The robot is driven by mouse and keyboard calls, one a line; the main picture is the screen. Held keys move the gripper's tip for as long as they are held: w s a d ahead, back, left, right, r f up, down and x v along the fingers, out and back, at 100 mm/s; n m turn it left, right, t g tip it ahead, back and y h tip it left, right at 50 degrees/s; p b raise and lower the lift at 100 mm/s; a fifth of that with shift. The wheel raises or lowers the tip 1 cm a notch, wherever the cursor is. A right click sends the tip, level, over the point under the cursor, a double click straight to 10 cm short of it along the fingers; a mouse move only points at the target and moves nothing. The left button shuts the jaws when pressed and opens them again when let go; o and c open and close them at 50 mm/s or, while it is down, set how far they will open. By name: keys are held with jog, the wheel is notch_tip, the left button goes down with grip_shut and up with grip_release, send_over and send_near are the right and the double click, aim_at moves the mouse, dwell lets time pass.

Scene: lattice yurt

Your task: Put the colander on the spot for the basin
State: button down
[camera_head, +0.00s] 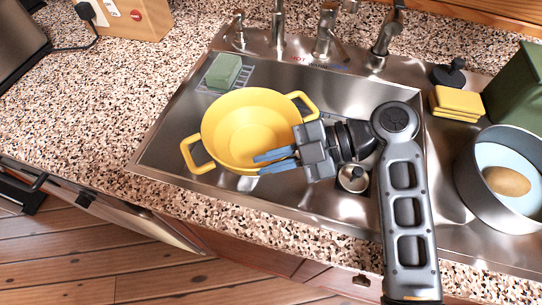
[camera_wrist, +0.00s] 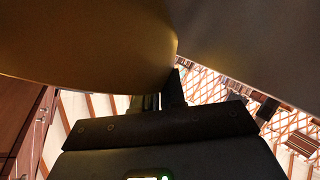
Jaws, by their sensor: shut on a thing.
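The yellow colander (camera_head: 240,125), a two-handled bowl, is over the left part of the steel sink (camera_head: 180,140). My gripper (camera_head: 268,161) is shut on the colander's right side, its blue fingers at the wall near the rim. Whether the colander touches the sink floor cannot be told. In the wrist view the yellow colander (camera_wrist: 85,40) fills the upper left, very close, and hides the finger contact. No marked spot for a basin can be made out with certainty; a small pale patch (camera_head: 247,183) shows below the colander.
A green sponge (camera_head: 224,70) lies on a rack at the sink's back left. Taps (camera_head: 325,35) stand behind. A round drain piece (camera_head: 352,178) is right of the colander. At right are yellow sponges (camera_head: 457,102) and a grey pot (camera_head: 480,185) holding a brown item.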

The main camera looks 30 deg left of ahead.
jog(key=shift+f+b, duration=0.6)
jog(key=shift+b, duration=0.3)
jog(key=c, duration=1.2)
grip_release()
jog(key=shift+f, duration=0.1)
jog(key=shift+r+p, duration=0.45)
jog(key=shift+p, duration=0.15)
jog(key=v, duration=0.4)
jog(key=b+v, duration=0.1)
jog(key=v, duration=0.3)
jog(key=b+v, duration=0.1)
jog(key=v, duration=0.3)
jog(key=shift+r, duration=0.3)
